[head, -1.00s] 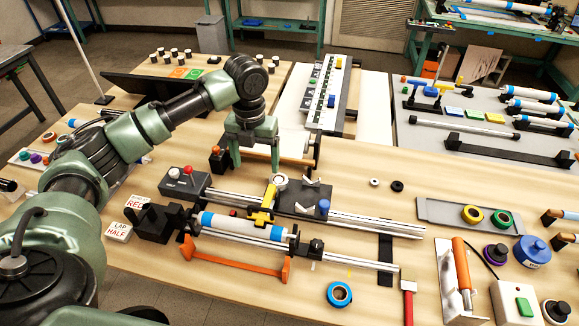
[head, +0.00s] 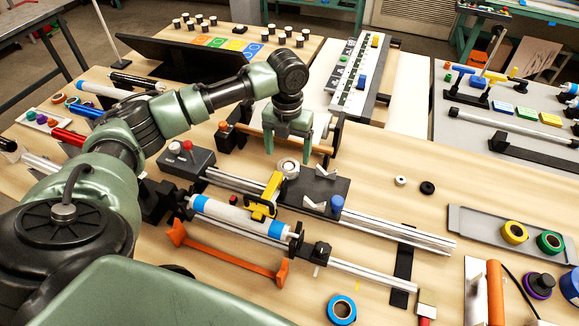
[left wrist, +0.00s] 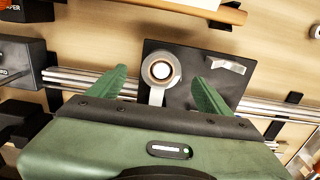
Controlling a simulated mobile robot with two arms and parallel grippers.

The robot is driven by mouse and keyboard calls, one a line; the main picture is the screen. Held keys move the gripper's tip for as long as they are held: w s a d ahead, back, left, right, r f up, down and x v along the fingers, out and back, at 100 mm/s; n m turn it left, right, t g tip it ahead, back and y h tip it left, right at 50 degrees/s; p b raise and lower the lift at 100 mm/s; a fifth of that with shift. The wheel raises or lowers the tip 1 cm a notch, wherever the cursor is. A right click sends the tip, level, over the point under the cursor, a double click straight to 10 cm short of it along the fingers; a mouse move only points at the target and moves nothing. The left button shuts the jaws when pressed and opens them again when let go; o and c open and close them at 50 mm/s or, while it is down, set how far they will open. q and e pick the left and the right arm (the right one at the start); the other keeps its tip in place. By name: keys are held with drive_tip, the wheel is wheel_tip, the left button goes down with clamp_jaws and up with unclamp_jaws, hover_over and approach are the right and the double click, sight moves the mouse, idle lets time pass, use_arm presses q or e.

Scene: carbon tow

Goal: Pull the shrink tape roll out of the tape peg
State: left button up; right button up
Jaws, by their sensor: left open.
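The shrink tape roll (head: 289,167) is a small pale ring with a dark inner ring and a white centre. It sits on the dark plate of the rail carriage (head: 318,188), behind the yellow clamp. In the left wrist view the roll (left wrist: 161,70) shows from above, with a pale strip of tape hanging from it. The tape peg is mostly hidden inside the roll. My left gripper (head: 288,157) is open and points down over the carriage. In the left wrist view its two green fingers (left wrist: 160,88) stand apart, either side of the roll, not visibly touching it. My right gripper is out of view.
A yellow clamp (head: 269,190) and a blue-banded tube (head: 235,218) lie in front of the roll. A wooden roller (head: 262,135) on a stand is behind. A blue knob (head: 337,204) stands to the right. A blue tape roll (head: 342,309) lies near the front edge.

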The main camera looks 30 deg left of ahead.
sight(288, 166)
use_arm(q)
wheel_tip(288, 166, down, 4)
drive_tip(key=shift+s+d+f+p, duration=0.1)
drive_tip(key=shift+d+f+p, duration=0.1)
drive_tip(key=shift+p, duration=0.55)
drive_tip(key=shift+f, duration=0.2)
drive_tip(key=c, duration=1.5)
drive_tip(key=shift+o, duration=0.2)
drive_tip(key=shift+r, duration=0.2)
